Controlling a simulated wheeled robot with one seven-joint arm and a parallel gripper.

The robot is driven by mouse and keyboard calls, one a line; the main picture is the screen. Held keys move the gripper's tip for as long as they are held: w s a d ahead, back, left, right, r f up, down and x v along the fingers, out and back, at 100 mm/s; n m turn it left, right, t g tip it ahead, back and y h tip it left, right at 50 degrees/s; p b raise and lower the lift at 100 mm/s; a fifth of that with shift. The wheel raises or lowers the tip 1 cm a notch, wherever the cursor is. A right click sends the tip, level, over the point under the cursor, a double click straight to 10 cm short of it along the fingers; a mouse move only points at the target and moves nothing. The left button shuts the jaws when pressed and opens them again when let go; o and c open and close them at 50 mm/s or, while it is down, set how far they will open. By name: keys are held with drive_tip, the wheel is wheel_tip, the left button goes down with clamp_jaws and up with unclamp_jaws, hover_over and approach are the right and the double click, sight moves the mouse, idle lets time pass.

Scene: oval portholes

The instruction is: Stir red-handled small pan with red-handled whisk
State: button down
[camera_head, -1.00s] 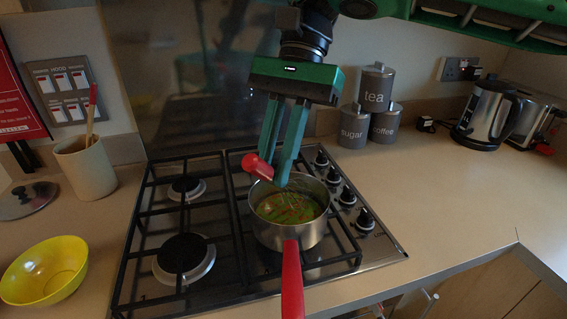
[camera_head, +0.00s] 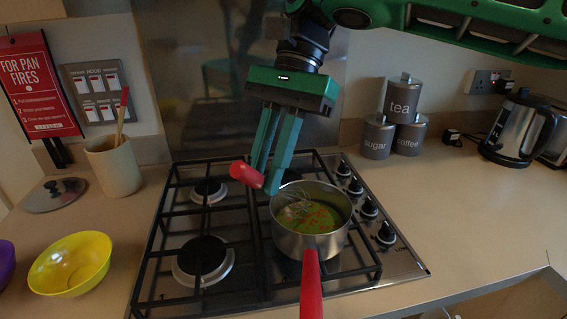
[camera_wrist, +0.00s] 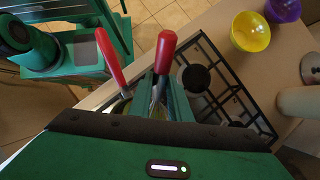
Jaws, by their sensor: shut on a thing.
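The small pan (camera_head: 312,243) with a red handle (camera_head: 311,287) sits on the right front part of the hob, its handle pointing toward me. It holds a green liquid with orange-red bits. My gripper (camera_head: 268,184) is over the pan's left rim, shut on the red-handled whisk (camera_head: 246,174). The whisk lies tilted, its red handle end to the left and its wire loops reaching into the pan's left part. In the wrist view the whisk's red handle (camera_wrist: 166,52) rises between the fingers, and the pan's red handle (camera_wrist: 110,58) is to its left. The pan's bowl is mostly hidden there.
The gas hob (camera_head: 203,258) has raised black grates around the pan. A yellow bowl (camera_head: 70,264), a lid (camera_head: 55,195) and a utensil pot (camera_head: 114,166) are at left. Canisters (camera_head: 392,127) and a kettle (camera_head: 519,128) stand at right. The right counter is mostly clear.

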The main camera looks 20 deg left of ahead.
drive_tip(key=shift+s+d, duration=0.2)
drive_tip(key=shift+s, duration=0.95)
drive_tip(key=shift+w+d, duration=0.4)
drive_tip(key=shift+d, duration=0.25)
drive_tip(key=shift+w+d, duration=0.4)
drive_tip(key=shift+d, duration=0.2)
wheel_tip(320, 180, up, 11)
drive_tip(key=shift+f, duration=0.2)
idle(1.1)
